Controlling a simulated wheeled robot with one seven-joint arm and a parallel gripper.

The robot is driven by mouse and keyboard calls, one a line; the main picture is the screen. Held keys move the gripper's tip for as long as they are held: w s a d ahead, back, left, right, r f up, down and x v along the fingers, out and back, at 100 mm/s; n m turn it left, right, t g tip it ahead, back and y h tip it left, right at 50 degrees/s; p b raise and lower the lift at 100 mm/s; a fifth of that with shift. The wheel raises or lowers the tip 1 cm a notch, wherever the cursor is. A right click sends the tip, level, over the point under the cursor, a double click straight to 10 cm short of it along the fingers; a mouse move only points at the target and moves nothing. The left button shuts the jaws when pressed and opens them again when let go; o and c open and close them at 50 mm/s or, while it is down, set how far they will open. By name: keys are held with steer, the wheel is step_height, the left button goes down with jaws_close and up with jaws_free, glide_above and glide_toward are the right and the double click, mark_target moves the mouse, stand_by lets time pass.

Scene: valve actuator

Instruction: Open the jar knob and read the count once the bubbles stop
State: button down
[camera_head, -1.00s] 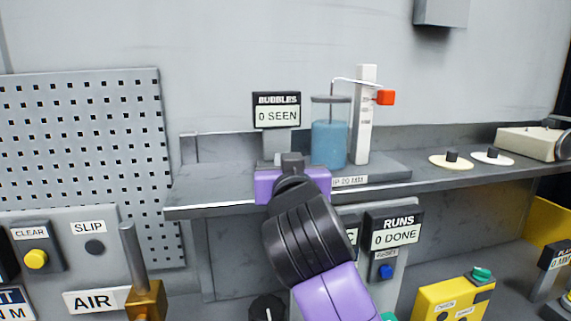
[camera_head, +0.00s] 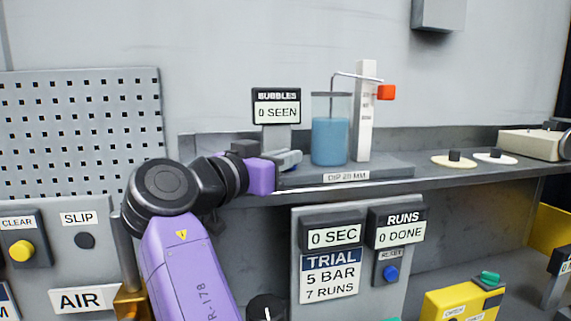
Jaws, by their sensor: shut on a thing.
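The glass jar (camera_head: 331,142) holds blue liquid and stands on the grey shelf base, with a thin bent tube entering from above. A white upright scale (camera_head: 366,120) with a red tab (camera_head: 386,92) stands behind it on the right. The BUBBLES display (camera_head: 277,108) reads 0 SEEN. No bubbles can be made out in the liquid. My gripper (camera_head: 290,160) points right at the left end of the jar's base, just left of the jar. Its fingers are shut on a small part there, seemingly the jar knob, which they mostly hide.
Below the shelf (camera_head: 440,177), a panel shows 0 SEC (camera_head: 333,236), 0 DONE (camera_head: 400,234), TRIAL 5 BAR 7 RUNS (camera_head: 330,274) and a blue RESET button (camera_head: 390,273). An AIR lever (camera_head: 128,262) stands close beside my arm. Two round dials (camera_head: 453,158) lie on the right shelf.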

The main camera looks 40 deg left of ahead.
steer(key=shift+h, duration=0.3)
steer(key=c, duration=1.5)
jaws_free()
steer(key=shift+o, duration=0.2)
steer(key=shift+s, duration=0.15)
steer(key=shift+s+a+b, duration=0.15)
steer(key=shift+s+b, duration=0.85)
steer(key=shift+s, duration=2.75)
